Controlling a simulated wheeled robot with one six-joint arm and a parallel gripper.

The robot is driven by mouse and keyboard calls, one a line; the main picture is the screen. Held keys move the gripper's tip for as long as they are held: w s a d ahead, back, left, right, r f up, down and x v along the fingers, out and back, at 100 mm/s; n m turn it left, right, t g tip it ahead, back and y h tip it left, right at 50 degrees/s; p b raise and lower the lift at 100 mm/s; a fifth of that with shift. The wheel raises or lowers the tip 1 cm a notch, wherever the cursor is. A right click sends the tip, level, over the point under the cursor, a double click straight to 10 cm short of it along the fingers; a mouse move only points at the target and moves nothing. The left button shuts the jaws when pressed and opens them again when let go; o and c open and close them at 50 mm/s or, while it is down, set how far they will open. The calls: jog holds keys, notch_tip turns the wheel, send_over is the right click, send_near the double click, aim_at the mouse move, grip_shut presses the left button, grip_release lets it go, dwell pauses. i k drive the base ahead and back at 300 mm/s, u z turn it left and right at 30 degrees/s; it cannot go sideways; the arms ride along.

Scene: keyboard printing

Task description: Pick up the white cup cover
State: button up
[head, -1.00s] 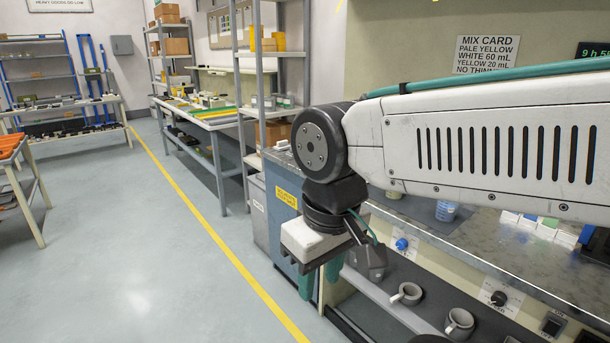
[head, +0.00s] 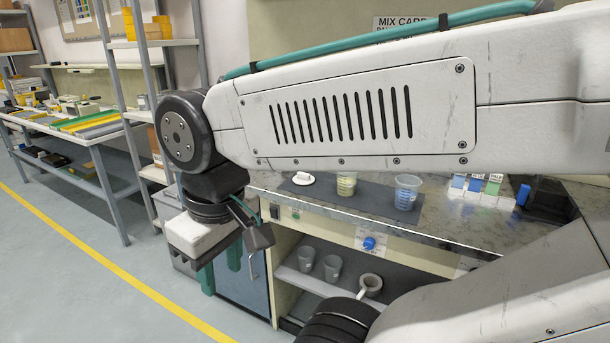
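A small white cover (head: 303,179) with a raised top lies at the left end of the dark mat on the grey counter. My gripper (head: 220,272) hangs in front of the counter, left of the cover and lower than it. Its teal fingers point down and stand apart, with nothing seen between them. My arm spans the picture above the counter and hides part of the wall behind.
Cups with pale yellow (head: 346,184) and blue (head: 407,192) contents stand right of the cover. Several small cartons (head: 475,183) stand further right. Grey mugs (head: 332,267) sit on the shelf below the counter (head: 440,222). Open floor (head: 60,270) lies at left.

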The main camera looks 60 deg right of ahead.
aim_at(301, 178)
jog(key=z, duration=0.6)
jog(key=i, duration=0.75)
jog(key=z, duration=0.95)
jog(key=i, duration=0.25)
jog(key=z, duration=0.25)
